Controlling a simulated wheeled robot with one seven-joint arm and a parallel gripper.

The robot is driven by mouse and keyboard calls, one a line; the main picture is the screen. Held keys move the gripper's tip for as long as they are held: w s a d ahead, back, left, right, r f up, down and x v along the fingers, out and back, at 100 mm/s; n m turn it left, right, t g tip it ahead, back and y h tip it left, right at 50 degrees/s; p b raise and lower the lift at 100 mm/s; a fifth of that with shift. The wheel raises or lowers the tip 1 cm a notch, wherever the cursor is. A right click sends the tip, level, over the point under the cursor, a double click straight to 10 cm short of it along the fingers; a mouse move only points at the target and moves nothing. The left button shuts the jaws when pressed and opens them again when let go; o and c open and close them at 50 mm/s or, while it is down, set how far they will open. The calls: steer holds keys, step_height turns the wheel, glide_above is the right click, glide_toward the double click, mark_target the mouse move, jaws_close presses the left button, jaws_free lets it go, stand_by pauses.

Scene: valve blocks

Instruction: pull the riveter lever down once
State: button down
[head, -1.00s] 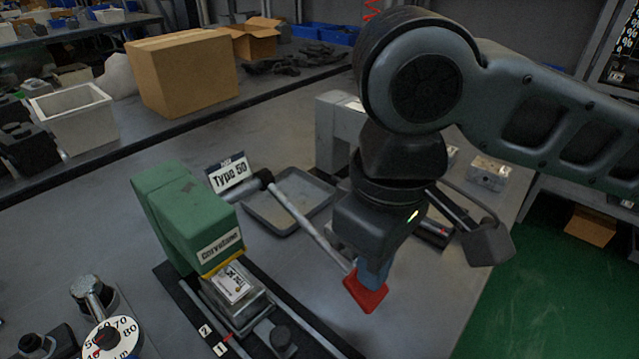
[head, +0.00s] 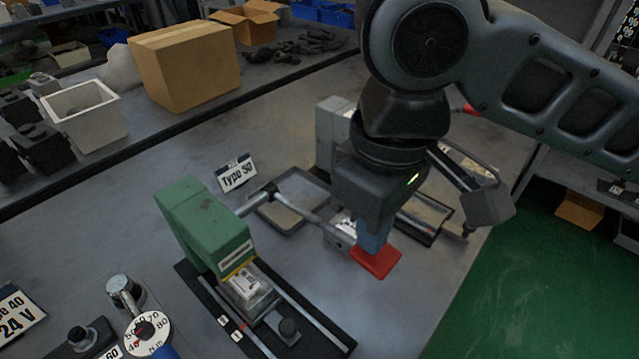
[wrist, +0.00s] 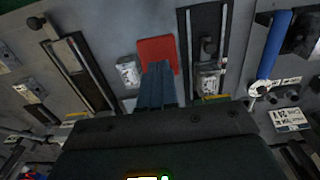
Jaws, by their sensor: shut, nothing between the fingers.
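The green riveter (head: 205,228) stands on the bench, left of centre in the head view. Its grey lever (head: 308,218) runs from a pivot at the riveter's side toward the right and ends at a red paddle (head: 375,262). My gripper (head: 371,248) points down at the paddle with its blue fingers shut and empty. The fingertips are at the paddle's top; exact contact cannot be told. The wrist view also shows the red paddle (wrist: 157,52) at the tips of the fingers (wrist: 157,70). A labelled valve block (head: 246,288) sits under the riveter's head.
A "Type 50" sign (head: 237,174) and a grey tray (head: 290,205) stand behind the lever. A grey machine (head: 332,135) stands behind my wrist. A dial fixture (head: 146,332) is at the front left. A cardboard box (head: 184,65) is at the back.

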step_height(320, 180, up, 9)
steer(key=p, duration=0.8)
steer(key=shift+f, duration=0.15)
